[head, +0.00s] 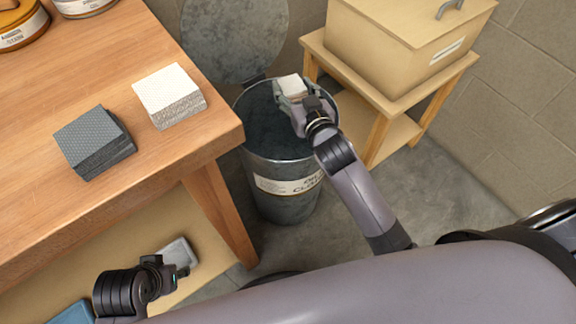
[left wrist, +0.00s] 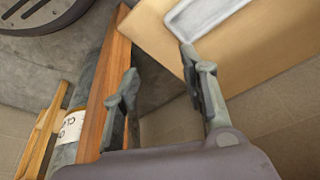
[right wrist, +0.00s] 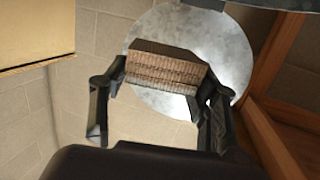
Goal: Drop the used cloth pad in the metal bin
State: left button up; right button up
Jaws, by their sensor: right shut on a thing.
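The used cloth pad (head: 291,86) is a small block with a pale top, held over the mouth of the metal bin (head: 287,203). My right gripper (head: 296,97) is shut on it. In the right wrist view the pad (right wrist: 163,68) shows brownish layered sides between the two fingers (right wrist: 160,90). The bin is a round grey can with a white label, and its round lid (head: 235,38) stands open behind it. My left gripper (head: 184,264) is low by the bench's lower shelf. In the left wrist view its fingers (left wrist: 165,80) are apart and empty.
The wooden bench (head: 60,215) holds a white pad stack (head: 168,95), a dark grey pad stack (head: 95,142) and tins at the back. A tan box (head: 400,40) stands on a small wooden table (head: 388,100) right of the bin. A grey tray (head: 180,252) lies on the lower shelf.

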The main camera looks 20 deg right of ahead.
aim_at(294, 100)
jog(key=shift+f+b, duration=0.4)
jog(key=shift+f, duration=0.1)
notch_tip(294, 100, down, 2)
jog(key=shift+f+b, duration=0.1)
jog(key=shift+b, duration=0.95)
pick_arm(q)
jog(key=shift+w+d+r+t+h+b, duration=0.1)
jog(key=shift+w+d+r+t, duration=0.1)
jog(key=shift+w+r+t, duration=0.35)
jog(key=shift+w+d+r+t+h+b, duration=0.1)
jog(key=shift+w+d+r+t, duration=0.25)
jog(key=shift+w, duration=0.45)
jog(key=shift+w+d+r+t+h+b, duration=0.1)
jog(key=shift+w+r+t, duration=0.1)
jog(key=shift+w+t, duration=0.4)
pick_arm(e)
jog(key=shift+f, duration=0.2)
pick_arm(q)
jog(key=shift+w, duration=0.1)
pick_arm(e)
jog(key=o, duration=1.1)
jog(key=shift+c, duration=0.2)
jog(key=s+r, duration=0.1)
jog(key=s, duration=1.1)
jog(key=shift+d+r, duration=0.4)
